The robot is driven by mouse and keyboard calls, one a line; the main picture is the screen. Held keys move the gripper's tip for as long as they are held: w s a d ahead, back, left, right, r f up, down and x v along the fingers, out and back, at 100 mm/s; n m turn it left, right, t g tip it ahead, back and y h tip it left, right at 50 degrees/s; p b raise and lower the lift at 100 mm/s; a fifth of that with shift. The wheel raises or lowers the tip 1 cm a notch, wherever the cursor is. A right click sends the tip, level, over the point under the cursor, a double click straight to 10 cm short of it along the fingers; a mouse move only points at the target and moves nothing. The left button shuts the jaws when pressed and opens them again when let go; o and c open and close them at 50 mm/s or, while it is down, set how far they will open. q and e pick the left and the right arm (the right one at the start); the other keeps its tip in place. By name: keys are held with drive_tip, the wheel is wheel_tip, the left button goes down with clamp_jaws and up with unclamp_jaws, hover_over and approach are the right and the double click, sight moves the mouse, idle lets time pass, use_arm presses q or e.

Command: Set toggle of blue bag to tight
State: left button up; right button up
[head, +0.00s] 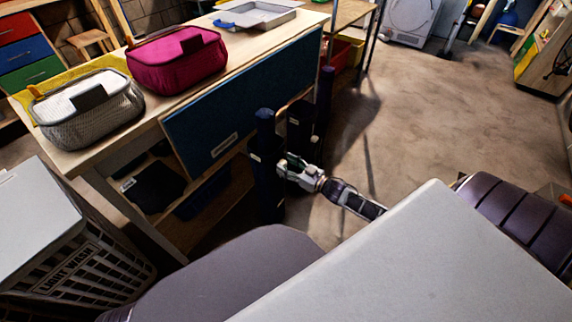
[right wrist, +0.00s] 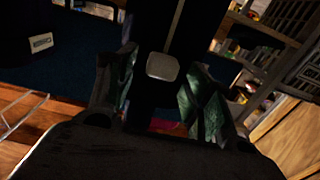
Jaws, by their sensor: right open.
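My right gripper (head: 288,166) is low at the bench's front, against dark navy upright shapes (head: 266,180). In the right wrist view its two greenish fingers stand apart, so the gripper (right wrist: 162,88) is open. Between them shows a small grey rounded piece (right wrist: 163,67), which looks like a toggle, on a dark band with a thin pale line above it. I cannot tell whether the fingers touch it. No bag is clearly recognisable as the blue one; the navy shapes may be part of it. My left gripper is not in view.
The bench (head: 165,105) carries a grey mesh basket (head: 100,112), a magenta basket (head: 180,62) and a shallow tray (head: 255,14). A blue panel (head: 240,105) covers part of its front. A light wash hamper (head: 95,262) stands at left. The floor (head: 450,100) at right is largely clear.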

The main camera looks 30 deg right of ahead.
drive_tip(key=v, duration=1.1)
idle(0.4)
idle(0.7)
